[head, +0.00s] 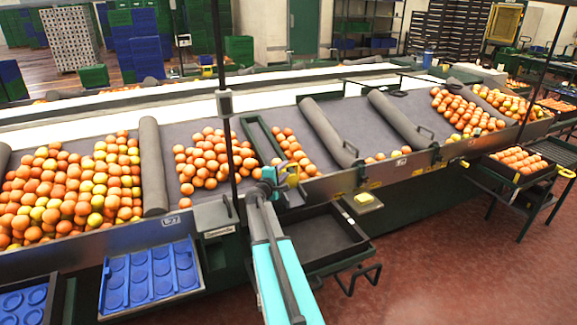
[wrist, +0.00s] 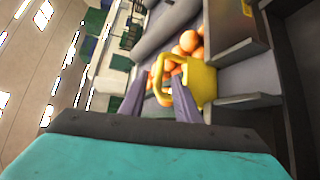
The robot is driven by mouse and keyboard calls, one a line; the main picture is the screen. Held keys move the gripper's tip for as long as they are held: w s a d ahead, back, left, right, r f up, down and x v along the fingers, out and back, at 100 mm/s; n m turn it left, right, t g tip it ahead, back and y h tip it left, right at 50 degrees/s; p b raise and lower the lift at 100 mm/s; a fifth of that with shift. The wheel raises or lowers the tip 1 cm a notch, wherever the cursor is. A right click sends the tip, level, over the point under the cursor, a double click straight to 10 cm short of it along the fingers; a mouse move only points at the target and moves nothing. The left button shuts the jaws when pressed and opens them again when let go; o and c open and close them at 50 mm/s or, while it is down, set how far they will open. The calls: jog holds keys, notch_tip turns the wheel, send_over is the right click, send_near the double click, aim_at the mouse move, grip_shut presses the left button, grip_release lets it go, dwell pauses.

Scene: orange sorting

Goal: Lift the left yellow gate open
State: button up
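The yellow gate (head: 292,179) is at the front edge of the sloped sorting table, at the foot of a lane with oranges. In the wrist view the yellow gate (wrist: 201,83) fills the middle right, with a looped handle on its left side. My gripper (head: 274,176) is right beside the gate in the head view. In the wrist view my gripper (wrist: 161,80) has its two fingers apart, with the handle loop at and between the fingertips. I cannot tell whether the fingers touch the handle. The gate's lower part is hidden in the head view.
Oranges (head: 213,158) lie in lanes split by grey padded rollers (head: 152,165). A black tray (head: 322,238) sits below the gate. Blue trays (head: 150,275) stand at the lower left. A crate of oranges (head: 518,160) is at the right. The red floor at lower right is clear.

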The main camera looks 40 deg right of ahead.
aim_at(288, 166)
jog(key=shift+p+x, duration=0.65)
jog(key=shift+x, duration=1.85)
jog(key=shift+a, duration=0.1)
grip_shut()
